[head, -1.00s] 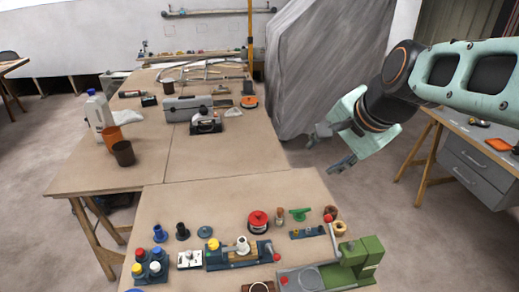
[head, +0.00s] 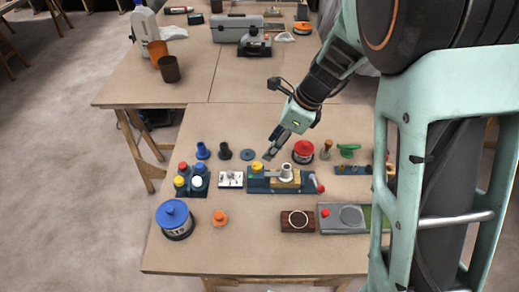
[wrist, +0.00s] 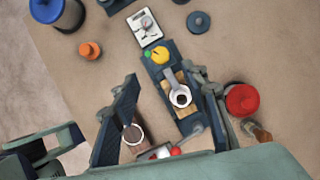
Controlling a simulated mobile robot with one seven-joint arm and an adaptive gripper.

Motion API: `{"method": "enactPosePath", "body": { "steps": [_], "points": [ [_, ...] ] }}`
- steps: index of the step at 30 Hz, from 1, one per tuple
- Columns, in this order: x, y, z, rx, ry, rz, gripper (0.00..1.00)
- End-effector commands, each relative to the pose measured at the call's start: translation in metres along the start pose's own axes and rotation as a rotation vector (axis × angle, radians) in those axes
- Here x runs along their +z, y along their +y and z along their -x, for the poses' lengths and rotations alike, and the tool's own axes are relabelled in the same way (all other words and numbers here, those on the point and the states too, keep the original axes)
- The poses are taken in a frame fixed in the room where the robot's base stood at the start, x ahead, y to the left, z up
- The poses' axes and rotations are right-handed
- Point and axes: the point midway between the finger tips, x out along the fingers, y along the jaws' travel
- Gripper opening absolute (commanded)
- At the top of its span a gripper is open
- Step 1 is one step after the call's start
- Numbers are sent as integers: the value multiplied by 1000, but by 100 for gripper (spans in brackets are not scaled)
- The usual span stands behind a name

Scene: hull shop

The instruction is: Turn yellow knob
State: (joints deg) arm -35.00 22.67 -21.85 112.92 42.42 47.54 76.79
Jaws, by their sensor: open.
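The yellow knob (head: 257,166) sits at the left end of a dark blue fixture (head: 262,187) on the near table. The fixture also carries a white cup-like part (head: 286,173) on a wooden block. In the wrist view the yellow knob (wrist: 160,55) has a small green piece beside it. My gripper (head: 273,152) hangs just above and behind the fixture, pointing down. In the wrist view my gripper (wrist: 162,76) has its fingers spread with nothing held between them. The knob appears just beyond the fingertips, apart from them.
A white switch box (head: 231,179) and a block with several coloured buttons (head: 190,181) stand left of the fixture. A blue-lidded pot (head: 175,219) stands front left.

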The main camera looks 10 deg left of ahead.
Motion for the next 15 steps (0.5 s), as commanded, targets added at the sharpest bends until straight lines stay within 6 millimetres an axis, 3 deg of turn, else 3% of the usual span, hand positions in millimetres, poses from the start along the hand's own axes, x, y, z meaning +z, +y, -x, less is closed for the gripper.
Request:
{"method": "enactPosePath", "body": {
  "steps": [15],
  "points": [
    [-1, 1, -87, 3, 3, 1, 41]
  ]
}}
